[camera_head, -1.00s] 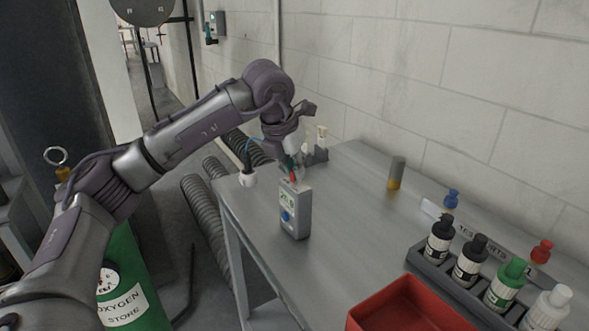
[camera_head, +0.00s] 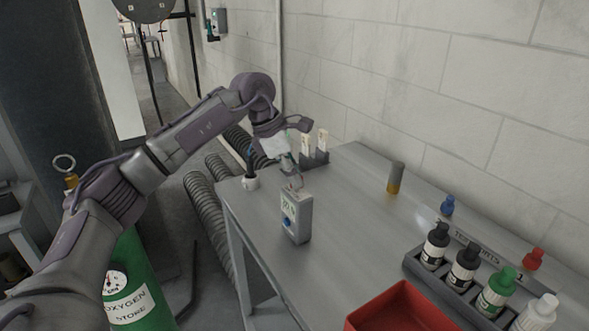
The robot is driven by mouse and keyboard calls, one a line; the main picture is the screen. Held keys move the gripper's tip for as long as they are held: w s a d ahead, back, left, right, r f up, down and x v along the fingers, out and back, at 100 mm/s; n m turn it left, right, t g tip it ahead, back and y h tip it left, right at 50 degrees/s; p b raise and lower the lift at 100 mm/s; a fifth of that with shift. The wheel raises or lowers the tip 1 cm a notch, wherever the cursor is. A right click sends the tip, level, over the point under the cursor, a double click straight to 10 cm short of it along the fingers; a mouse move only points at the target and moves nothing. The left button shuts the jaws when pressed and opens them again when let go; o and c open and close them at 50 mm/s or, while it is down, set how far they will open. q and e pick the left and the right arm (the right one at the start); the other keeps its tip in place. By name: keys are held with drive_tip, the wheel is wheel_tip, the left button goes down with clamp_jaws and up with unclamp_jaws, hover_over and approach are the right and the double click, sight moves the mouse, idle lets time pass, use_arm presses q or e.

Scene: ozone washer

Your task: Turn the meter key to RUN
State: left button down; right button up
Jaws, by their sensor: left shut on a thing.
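The meter (camera_head: 296,219) is a small grey box standing upright near the left edge of the metal table. It has a lit greenish display and a blue knob on its front. My left gripper (camera_head: 297,183) is right at the top of the meter, pointing down. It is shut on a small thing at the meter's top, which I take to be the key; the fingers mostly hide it. Which position the key points to is too small to tell. My right gripper is not in view.
A grey and yellow cylinder (camera_head: 396,178), a rack of bottles (camera_head: 450,279) and a red tray (camera_head: 405,308) are to the right. The table's middle is clear.

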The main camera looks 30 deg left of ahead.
use_arm(q)
drive_tip(key=shift+m+g+p, duration=0.6)
drive_tip(key=shift+m+p, duration=0.1)
drive_tip(key=shift+m, duration=0.8)
drive_tip(key=c, duration=1.2)
unclamp_jaws()
drive_tip(key=v, duration=1.2)
drive_tip(key=shift+a, duration=0.15)
drive_tip(key=shift+f, duration=0.15)
